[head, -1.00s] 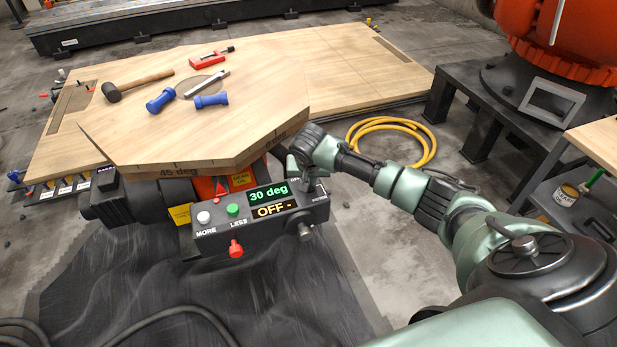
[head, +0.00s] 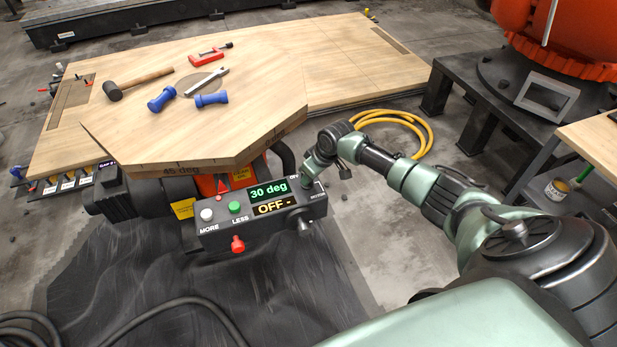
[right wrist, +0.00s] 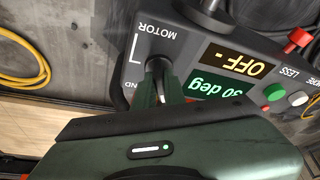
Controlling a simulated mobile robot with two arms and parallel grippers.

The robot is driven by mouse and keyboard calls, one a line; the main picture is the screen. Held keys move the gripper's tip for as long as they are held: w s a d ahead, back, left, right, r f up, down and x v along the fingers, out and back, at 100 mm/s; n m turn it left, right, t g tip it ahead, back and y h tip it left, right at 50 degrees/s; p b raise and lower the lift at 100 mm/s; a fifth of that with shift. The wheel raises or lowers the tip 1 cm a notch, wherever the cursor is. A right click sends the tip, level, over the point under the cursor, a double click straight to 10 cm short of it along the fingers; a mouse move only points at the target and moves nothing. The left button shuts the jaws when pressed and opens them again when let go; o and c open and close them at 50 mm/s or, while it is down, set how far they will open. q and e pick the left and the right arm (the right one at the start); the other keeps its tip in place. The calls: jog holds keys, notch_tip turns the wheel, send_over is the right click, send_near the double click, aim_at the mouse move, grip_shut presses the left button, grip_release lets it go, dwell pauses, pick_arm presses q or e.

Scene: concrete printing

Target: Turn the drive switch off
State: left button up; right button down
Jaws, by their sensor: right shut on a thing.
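The black control box (head: 262,222) hangs below the wooden turntable and shows "30 deg" in green and "OFF -" in amber. The MOTOR switch is at the box's right end, mostly hidden by my gripper in the head view. In the right wrist view the dark switch knob (right wrist: 157,70) stands beside the MOTOR label, between my fingers. My right gripper (head: 311,182) is at this end of the box, shut on the switch knob; its fingers also show in the right wrist view (right wrist: 160,90). My left gripper is not in view.
The wooden turntable (head: 255,115) carries a mallet (head: 140,83), blue handles (head: 211,99) and a red clamp (head: 210,54). A red knob (head: 237,244), white button (head: 206,215) and green button (head: 235,207) are on the box. A yellow hose (head: 425,130) lies on the floor behind my arm.

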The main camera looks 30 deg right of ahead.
jog(key=shift+n, duration=0.6)
jog(key=shift+n+y, duration=0.3)
jog(key=c, duration=1.5)
grip_release()
jog(key=v, duration=0.7)
jog(key=shift+r, duration=0.4)
